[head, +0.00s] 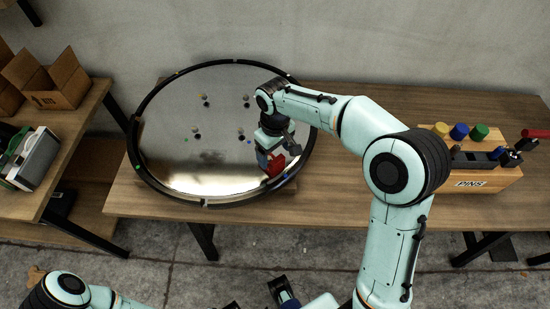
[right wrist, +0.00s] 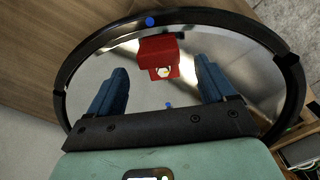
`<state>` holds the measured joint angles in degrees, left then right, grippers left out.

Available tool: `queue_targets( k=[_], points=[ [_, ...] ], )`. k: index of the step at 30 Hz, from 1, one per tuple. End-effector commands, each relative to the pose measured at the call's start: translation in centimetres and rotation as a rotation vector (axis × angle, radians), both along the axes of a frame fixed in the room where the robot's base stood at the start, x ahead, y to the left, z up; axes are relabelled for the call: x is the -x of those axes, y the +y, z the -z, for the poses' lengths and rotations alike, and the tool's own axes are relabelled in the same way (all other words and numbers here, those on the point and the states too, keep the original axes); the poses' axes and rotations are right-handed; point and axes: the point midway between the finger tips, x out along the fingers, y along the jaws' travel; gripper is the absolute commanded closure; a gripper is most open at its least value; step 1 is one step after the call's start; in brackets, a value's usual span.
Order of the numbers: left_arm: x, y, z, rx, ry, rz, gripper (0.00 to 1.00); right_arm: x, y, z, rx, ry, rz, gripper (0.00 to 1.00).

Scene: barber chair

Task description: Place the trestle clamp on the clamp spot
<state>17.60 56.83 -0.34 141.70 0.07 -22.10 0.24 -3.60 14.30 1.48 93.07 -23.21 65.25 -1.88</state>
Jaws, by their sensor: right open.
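The red trestle clamp (head: 276,162) is near the right front rim of the round mirror-like disc (head: 205,180). It also shows in the right wrist view (right wrist: 160,46), between the spread blue fingers and close to the black rim. My right gripper (head: 268,157) is over the clamp, open, with visible space on both sides of it in the wrist view. Blue dots show on the rim (right wrist: 150,21) and on the disc (right wrist: 168,105); I cannot tell which mark is the clamp spot. My left arm is at the bottom left; its gripper's jaw state is unclear.
Several small knobs (head: 241,134) stand on the disc. The wooden table (head: 340,195) is clear right of the disc up to the PINS box (head: 484,183). A side shelf at left holds a cardboard box (head: 62,82). My right arm crosses above the table.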

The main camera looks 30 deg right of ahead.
Motion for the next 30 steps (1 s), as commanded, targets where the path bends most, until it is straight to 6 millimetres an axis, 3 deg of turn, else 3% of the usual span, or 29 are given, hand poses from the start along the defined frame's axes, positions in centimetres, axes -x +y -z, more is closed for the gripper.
queue_targets(
  k=[3,10,30],
  points=[
    [-0.2,0.0,-0.5,0.000,-0.002,0.000,0.57,-0.1,0.1,-2.8,-0.001,-0.005,-0.001,0.17],
    [-0.3,0.0,-1.0,0.000,-0.004,0.000,0.57,0.0,0.0,-6.0,-0.001,-0.001,0.000,0.17],
    [-0.3,0.0,-1.1,0.000,-0.004,0.000,0.57,0.0,0.0,-6.6,-0.001,0.001,0.000,0.17]
  ],
)
